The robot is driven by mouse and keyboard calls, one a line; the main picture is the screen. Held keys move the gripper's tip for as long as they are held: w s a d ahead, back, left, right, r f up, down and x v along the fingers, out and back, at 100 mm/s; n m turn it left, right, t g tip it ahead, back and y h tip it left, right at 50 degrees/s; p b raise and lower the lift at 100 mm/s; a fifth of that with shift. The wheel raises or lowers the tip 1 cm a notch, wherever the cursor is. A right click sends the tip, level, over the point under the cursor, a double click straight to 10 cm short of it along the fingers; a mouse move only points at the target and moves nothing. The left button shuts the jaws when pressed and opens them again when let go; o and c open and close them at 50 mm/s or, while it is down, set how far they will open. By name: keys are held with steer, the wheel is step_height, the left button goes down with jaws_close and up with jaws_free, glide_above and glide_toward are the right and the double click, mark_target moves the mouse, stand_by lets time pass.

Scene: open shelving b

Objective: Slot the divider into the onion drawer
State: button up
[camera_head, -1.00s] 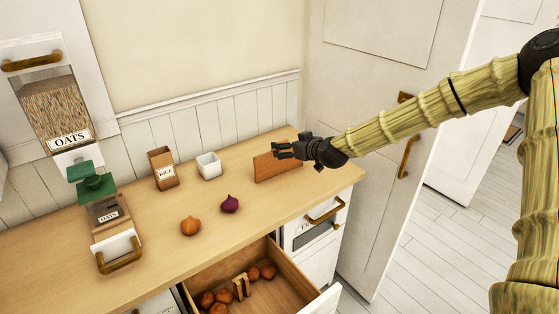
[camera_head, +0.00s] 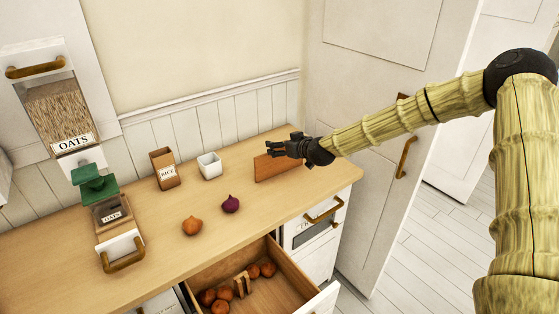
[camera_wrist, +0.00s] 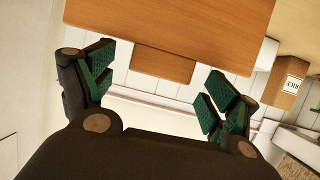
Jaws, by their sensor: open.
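The divider (camera_head: 277,170) is a reddish-brown wooden panel standing upright on the counter near its right end. In the wrist view the divider (camera_wrist: 165,20) fills the top, with a narrower tab pointing down between my fingers. My gripper (camera_head: 273,148) is open at the panel's upper edge; its green-padded fingers (camera_wrist: 160,88) stand apart on either side of the tab, apparently without clasping it. The onion drawer (camera_head: 293,272) is pulled out below the counter. Several brown onions (camera_head: 208,297) lie in it, around a small pale wooden slotted piece (camera_head: 242,284).
On the counter (camera_head: 150,235) are a loose brown onion (camera_head: 192,226), a purple onion (camera_head: 231,204), a white cup (camera_head: 209,166), a rice box (camera_head: 163,169) and an oats dispenser (camera_head: 98,190). A panelled wall stands behind. A closed drawer (camera_head: 312,236) is right of the open one.

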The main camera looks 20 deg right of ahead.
steer(key=shift+c, duration=0.5)
steer(key=c, duration=1.4)
steer(key=shift+r, duration=0.1)
